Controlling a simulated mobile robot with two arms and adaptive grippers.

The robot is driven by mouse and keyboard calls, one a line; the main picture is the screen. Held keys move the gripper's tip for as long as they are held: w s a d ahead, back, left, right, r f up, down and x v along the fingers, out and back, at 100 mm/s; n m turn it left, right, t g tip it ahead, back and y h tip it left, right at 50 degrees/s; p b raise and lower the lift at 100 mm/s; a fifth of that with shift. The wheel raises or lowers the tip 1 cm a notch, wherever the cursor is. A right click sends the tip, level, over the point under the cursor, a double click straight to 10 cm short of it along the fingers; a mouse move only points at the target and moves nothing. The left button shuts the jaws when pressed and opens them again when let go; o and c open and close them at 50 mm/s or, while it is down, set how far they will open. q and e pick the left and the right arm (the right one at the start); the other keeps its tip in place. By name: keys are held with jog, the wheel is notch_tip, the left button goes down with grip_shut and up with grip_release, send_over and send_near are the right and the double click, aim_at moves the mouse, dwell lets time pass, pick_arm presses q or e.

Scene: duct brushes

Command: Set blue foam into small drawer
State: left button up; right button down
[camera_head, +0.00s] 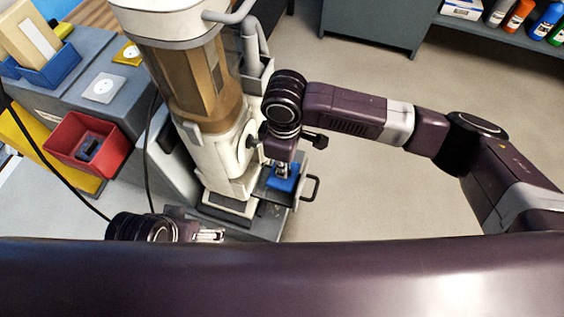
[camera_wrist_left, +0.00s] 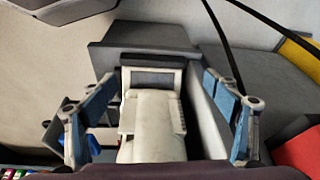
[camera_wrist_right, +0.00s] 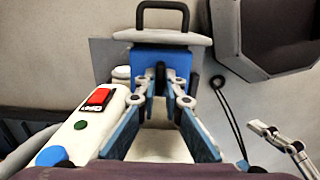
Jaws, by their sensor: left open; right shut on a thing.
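The blue foam (camera_head: 284,181) is a small blue block below my right gripper (camera_head: 282,168) in the head view. I cannot tell whether the foam touches the drawer floor. My left gripper (camera_head: 212,236) is open and empty in front of the machine's base; its spread fingers also show in the left wrist view (camera_wrist_left: 158,92).
The tall white machine (camera_head: 205,150) with an amber cylinder stands left of the drawer. A red bin (camera_head: 72,142) holding a dark item and a blue tray (camera_head: 50,72) are on the grey bench at left. Black cables hang there.

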jog(key=shift+f, duration=0.8)
jog(key=shift+f+b, duration=0.4)
jog(key=shift+f, duration=1.1)
pick_arm(q)
jog(key=shift+w+a+r+t, duration=0.1)
jog(key=shift+w+t, duration=0.9)
jog(key=shift+w, duration=0.9)
pick_arm(e)
jog(key=shift+f, duration=1)
jog(key=c, duration=2)
grip_release()
